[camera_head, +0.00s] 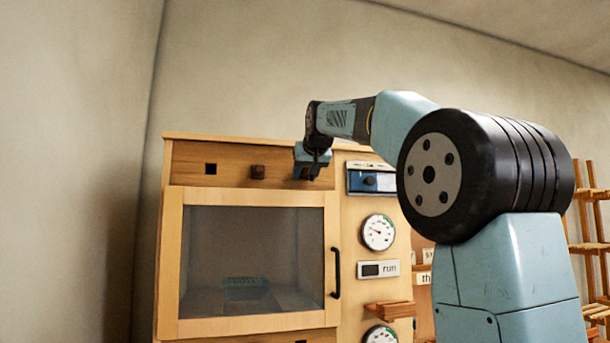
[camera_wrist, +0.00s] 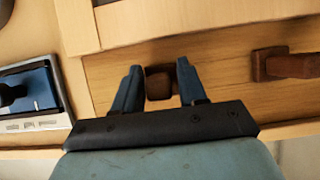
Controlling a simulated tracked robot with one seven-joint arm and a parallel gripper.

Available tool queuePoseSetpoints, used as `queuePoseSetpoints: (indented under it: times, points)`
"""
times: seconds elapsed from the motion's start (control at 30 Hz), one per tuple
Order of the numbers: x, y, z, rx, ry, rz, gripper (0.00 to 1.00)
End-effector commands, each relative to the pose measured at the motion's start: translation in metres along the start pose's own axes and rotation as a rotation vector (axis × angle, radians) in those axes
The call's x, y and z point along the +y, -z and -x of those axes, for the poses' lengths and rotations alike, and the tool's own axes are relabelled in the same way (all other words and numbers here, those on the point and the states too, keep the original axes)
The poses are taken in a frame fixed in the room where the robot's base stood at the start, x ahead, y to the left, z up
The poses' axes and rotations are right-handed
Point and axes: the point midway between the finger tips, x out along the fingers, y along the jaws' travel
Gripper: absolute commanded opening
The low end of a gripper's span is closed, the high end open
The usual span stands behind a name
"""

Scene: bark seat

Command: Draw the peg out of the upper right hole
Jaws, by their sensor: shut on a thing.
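The reddish-brown square peg (camera_wrist: 158,83) is at the upper right hole of the wooden panel. My gripper (camera_wrist: 160,88) is shut on it, with one blue finger on each side. Dark edges show around the peg; how deep it sits in the hole cannot be told. In the head view my gripper (camera_head: 308,165) is at the right end of the cabinet's top strip, with the peg partly hidden beside it. A second peg (camera_head: 257,172) sticks out of the middle hole; it also shows at the right of the wrist view (camera_wrist: 285,64). The upper left hole (camera_head: 210,168) is empty.
Below the strip is a glass-fronted door (camera_head: 253,260) with a black handle (camera_head: 336,273). A blue switch box (camera_head: 371,181) is close to the right of my gripper, above a round gauge (camera_head: 378,232). A wooden rack (camera_head: 588,230) stands far right.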

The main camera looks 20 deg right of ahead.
Motion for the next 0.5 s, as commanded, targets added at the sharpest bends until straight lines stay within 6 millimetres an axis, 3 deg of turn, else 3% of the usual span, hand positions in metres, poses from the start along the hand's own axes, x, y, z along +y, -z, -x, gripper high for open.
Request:
queuePoseSetpoints:
  times: [0.5]
  points:
    - [0.000,-0.010,0.019,0.000,0.000,0.001,0.05]
